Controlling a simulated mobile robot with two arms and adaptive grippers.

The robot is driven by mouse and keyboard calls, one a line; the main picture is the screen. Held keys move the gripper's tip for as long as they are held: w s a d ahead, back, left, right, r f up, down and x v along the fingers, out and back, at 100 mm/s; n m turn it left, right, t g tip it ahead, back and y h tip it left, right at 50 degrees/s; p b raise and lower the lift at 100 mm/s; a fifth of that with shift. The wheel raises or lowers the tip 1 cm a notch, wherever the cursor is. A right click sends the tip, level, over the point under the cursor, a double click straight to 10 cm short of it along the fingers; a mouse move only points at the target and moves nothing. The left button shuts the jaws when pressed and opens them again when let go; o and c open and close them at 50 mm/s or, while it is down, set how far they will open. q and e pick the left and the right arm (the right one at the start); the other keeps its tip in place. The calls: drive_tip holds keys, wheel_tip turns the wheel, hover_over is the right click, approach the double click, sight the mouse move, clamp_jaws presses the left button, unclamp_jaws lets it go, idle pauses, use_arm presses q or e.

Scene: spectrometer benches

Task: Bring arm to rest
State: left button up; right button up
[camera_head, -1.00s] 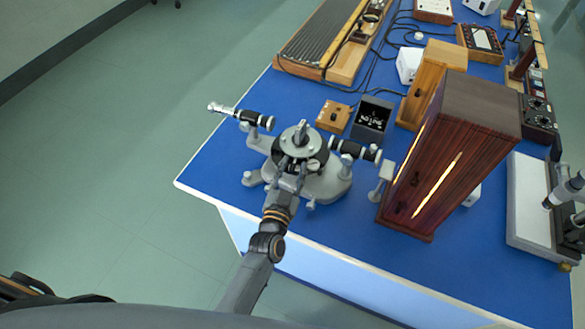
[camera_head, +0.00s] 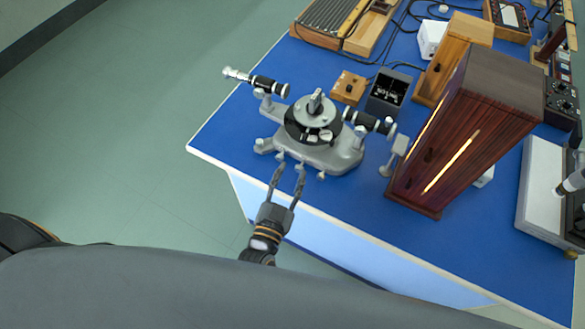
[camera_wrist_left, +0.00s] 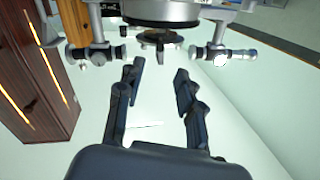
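My left gripper (camera_head: 287,181) is at the front edge of the blue bench, just in front of the grey spectrometer (camera_head: 310,128). Its two fingers are apart with nothing between them. In the left wrist view the open fingers of the left gripper (camera_wrist_left: 157,85) show with a clear gap, and the spectrometer (camera_wrist_left: 160,14) is beyond them at the top. The spectrometer has a round table and two black and silver tubes, and stands on the bench near its left corner. My right gripper is not in view.
A tall dark wooden box (camera_head: 465,130) with glowing slits stands right of the spectrometer. A small wooden block (camera_head: 348,88) and a black meter box (camera_head: 388,92) are behind it. The blue bench (camera_head: 330,235) has bare room along its front edge. Open floor (camera_head: 110,150) lies left.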

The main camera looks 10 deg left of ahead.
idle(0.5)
use_arm(q)
drive_tip(key=s+a+n+g+y, duration=0.1)
drive_tip(key=s+a+g, duration=0.5)
drive_tip(key=s+g, duration=0.15)
drive_tip(key=s+a+n+g, duration=0.1)
drive_tip(key=s+a+g, duration=0.4)
drive_tip(key=s+g, duration=0.25)
wheel_tip(320, 180, down, 26)
drive_tip(key=s+b, duration=0.2)
drive_tip(key=s+a+f+g+b, duration=0.2)
drive_tip(key=s+a+f, duration=0.1)
drive_tip(key=s+f, duration=1.4)
wheel_tip(320, 180, down, 3)
drive_tip(key=shift+f+m+y, duration=0.2)
drive_tip(key=shift+m+y, duration=0.1)
